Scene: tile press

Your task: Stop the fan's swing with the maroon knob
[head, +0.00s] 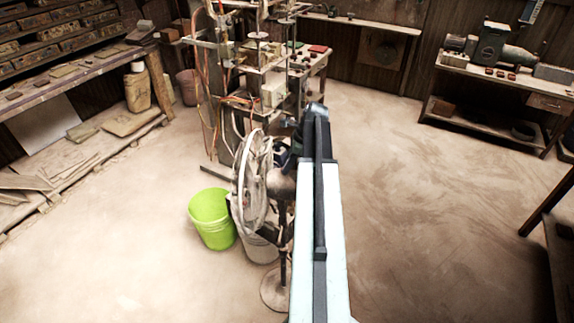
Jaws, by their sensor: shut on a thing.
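The pedestal fan (252,182) stands just left of my arm, with its round pale cage turned to the left and its round base on the floor. Its motor housing behind the cage is partly covered by my arm. My gripper (291,124) is at the far end of my arm, at the back of the fan head, and only a dark part of it shows. It is shut on the fan's knob, as far as its place tells. The maroon knob itself and the fingertips are hidden behind my arm and the fan head.
A lime green bucket (210,219) and a whitish bucket (262,247) stand beside the fan. A tall press frame with orange hoses (214,75) rises behind it. A workbench (500,74) stands at the back right. The floor to the right is clear.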

